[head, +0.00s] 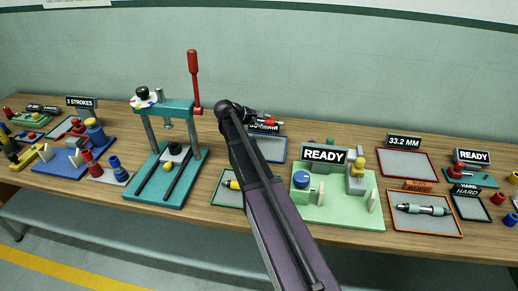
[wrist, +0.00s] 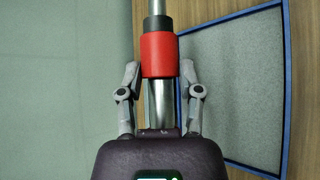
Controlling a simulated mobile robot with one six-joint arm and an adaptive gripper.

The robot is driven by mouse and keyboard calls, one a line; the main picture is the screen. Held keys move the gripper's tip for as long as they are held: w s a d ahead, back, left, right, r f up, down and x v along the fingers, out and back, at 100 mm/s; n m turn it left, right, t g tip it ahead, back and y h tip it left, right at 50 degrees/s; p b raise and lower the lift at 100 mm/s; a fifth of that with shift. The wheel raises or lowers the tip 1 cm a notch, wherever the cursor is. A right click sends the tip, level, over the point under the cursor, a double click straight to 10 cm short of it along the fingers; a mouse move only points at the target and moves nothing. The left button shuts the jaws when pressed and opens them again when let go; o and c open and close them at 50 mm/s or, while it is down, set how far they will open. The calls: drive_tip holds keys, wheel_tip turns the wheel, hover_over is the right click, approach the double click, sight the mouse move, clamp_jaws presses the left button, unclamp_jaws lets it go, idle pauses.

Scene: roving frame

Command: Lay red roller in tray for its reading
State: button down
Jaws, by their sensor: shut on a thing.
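My gripper (wrist: 160,74) is shut on the red roller (wrist: 159,55), with a finger on each side of its red sleeve. The roller has a silver shaft and a black ring. In the head view my gripper (head: 262,118) is above the back of the bench, with the red roller (head: 271,122) small at its tip. A blue-rimmed grey tray (head: 285,148) lies just below, partly hidden by my arm; its bare surface also shows to the right of the roller in the wrist view (wrist: 232,90). A label behind it is partly hidden.
A teal press (head: 140,190) with a red lever (head: 193,75) stands left. A green fixture (head: 340,212) marked READY stands right of my arm. Beyond it are an empty red-rimmed tray (head: 405,165) marked 33.2 MM and an orange-rimmed tray (head: 425,228) holding a grey roller. The wall is close behind.

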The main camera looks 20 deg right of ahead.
idle(0.4)
drive_tip(key=b, duration=0.6)
hover_over(265, 148)
wheel_tip(265, 148, down, 6)
drive_tip(key=shift+a+f, duration=0.1)
drive_tip(key=shift+f, duration=0.05)
drive_tip(key=shift+f, duration=0.1)
drive_tip(key=shift+f+b, duration=1.75)
drive_tip(key=shift+b, duration=0.25)
drive_tip(key=shift+s+f+b, duration=0.1)
drive_tip(key=shift+f+b, duration=0.45)
drive_tip(key=shift+b, duration=0.05)
drive_tip(key=c, duration=0.7)
unclamp_jaws()
drive_tip(key=o, duration=0.4)
drive_tip(key=shift+f, duration=0.1)
drive_tip(key=shift+o, duration=0.2)
